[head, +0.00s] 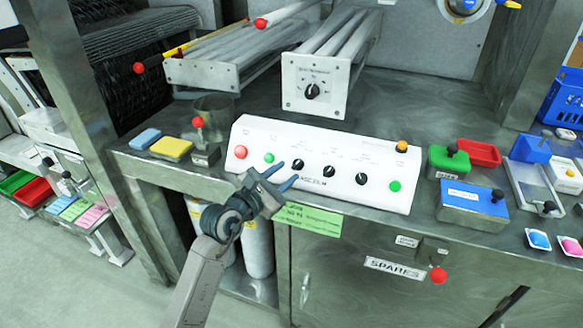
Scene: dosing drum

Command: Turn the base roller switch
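A roller unit with a white front plate (322,84) stands at the back centre. It carries one black rotary knob (311,91) under a label too small to read surely. A sloped white control panel (325,150) stands nearer, with three black knobs: left (298,164), middle (329,171) and right (362,179). I cannot tell from the lettering which knob is the base roller switch. My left gripper (286,176) is in front of the panel's lower edge, just below its left knob. Its blue fingers are apart with nothing between them. My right gripper is out of view.
The panel also has a red button (241,152) and green buttons (395,186). Blue (472,204), green and red containers crowd the right. Bare steel lies behind the panel's right half.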

